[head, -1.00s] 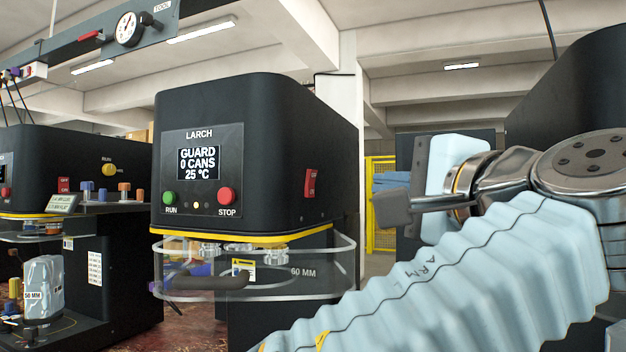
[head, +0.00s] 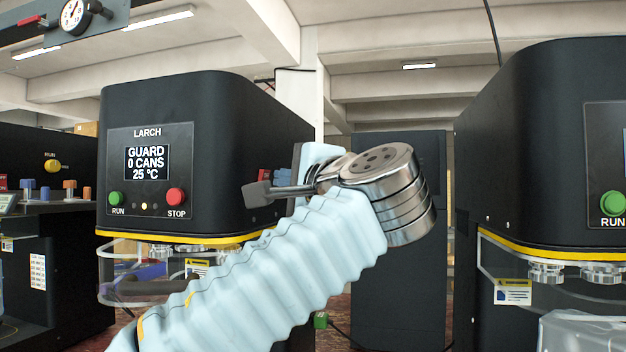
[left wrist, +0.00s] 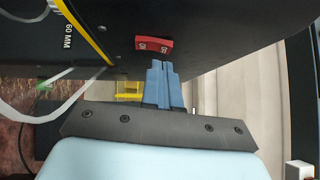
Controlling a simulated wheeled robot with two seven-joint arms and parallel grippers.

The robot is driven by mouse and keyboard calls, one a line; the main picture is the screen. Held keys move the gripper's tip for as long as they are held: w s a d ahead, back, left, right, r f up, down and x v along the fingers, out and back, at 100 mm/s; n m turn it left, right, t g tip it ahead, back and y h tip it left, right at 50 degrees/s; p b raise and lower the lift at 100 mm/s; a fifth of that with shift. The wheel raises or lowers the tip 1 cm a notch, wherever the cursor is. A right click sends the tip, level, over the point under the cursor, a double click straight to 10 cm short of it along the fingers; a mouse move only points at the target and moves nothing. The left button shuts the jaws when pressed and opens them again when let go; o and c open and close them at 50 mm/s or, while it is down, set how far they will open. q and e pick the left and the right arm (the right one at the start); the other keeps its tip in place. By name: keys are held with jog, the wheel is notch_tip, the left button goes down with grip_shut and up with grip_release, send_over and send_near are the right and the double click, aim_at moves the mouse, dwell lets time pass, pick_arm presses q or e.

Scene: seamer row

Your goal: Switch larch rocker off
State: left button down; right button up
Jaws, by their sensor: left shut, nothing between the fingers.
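The larch machine (head: 220,120) is a black housing with LARCH on its front panel; its screen reads GUARD, 0 CANS, 25 °C. The red rocker (left wrist: 154,45) is on its side wall in the left wrist view, with a small mark on each half. I cannot tell which half is pressed in. In the left wrist view the fingertips (left wrist: 160,64) end just short of the rocker; I cannot tell contact.
The green RUN button (head: 116,199) and red STOP button (head: 176,196) are on the larch front. A clear guard (head: 110,292) rings the space below the yellow edge. Another black machine (head: 545,140) stands close on the right, a dark cabinet (head: 400,250) behind.

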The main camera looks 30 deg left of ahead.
pick_arm(q)
jog(key=shift+s+a+r, duration=0.1)
jog(key=shift+s+a, duration=0.15)
jog(key=shift+a, duration=0.55)
jog(key=shift+s+a+r, duration=0.1)
jog(key=shift+a+r, duration=0.1)
jog(key=shift+a, duration=0.15)
jog(key=shift+s+r, duration=0.1)
jog(key=shift+r, duration=0.05)
pick_arm(e)
jog(key=shift+r, duration=0.2)
